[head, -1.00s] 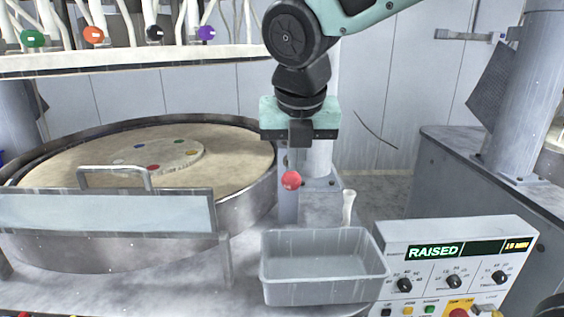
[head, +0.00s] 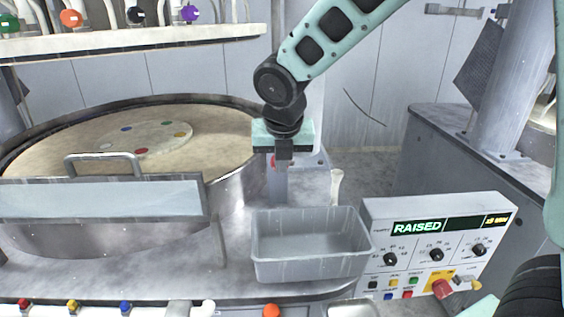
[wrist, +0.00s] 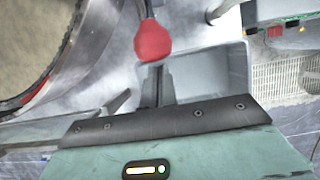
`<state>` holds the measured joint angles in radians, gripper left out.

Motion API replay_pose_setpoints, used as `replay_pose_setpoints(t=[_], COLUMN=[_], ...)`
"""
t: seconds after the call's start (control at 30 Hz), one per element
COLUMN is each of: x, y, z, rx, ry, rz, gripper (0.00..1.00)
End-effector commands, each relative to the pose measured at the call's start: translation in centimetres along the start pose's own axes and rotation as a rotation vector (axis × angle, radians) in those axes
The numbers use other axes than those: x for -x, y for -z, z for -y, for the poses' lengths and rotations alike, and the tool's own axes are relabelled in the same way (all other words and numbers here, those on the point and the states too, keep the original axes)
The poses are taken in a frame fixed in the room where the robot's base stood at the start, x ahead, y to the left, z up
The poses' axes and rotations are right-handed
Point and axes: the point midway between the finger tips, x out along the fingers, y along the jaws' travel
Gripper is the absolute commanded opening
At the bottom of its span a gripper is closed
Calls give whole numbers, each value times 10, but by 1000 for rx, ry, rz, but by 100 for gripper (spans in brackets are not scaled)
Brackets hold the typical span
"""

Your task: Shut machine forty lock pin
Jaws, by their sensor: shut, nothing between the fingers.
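The red ball knob (head: 274,161) of a lock pin sits on the grey post block beside the polishing platen (head: 60,145). In the head view my gripper (head: 284,163) is at the knob's height and hides most of it. My gripper is shut with nothing between the fingers. I cannot tell whether the fingertips touch the knob. The machine's control panel (head: 375,228) reads RAISED.
A grey empty bin (head: 310,270) stands below and in front of my gripper. A white handle (head: 336,188) stands behind it. A guard with a bar handle (head: 100,200) fronts the platen. Colored knobs line the near edge and the overhead beam (head: 130,43).

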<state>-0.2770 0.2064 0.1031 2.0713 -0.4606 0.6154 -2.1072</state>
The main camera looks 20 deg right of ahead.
Motion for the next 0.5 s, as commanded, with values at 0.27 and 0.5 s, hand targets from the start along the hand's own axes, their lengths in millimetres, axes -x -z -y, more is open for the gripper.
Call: replay_pose_setpoints(t=[0.27, 0.5], x=[0, -10], y=[-5, -40], z=[0, 0], rx=[0, -1], ry=[2, 1], rz=[-2, -2], gripper=[0, 0])
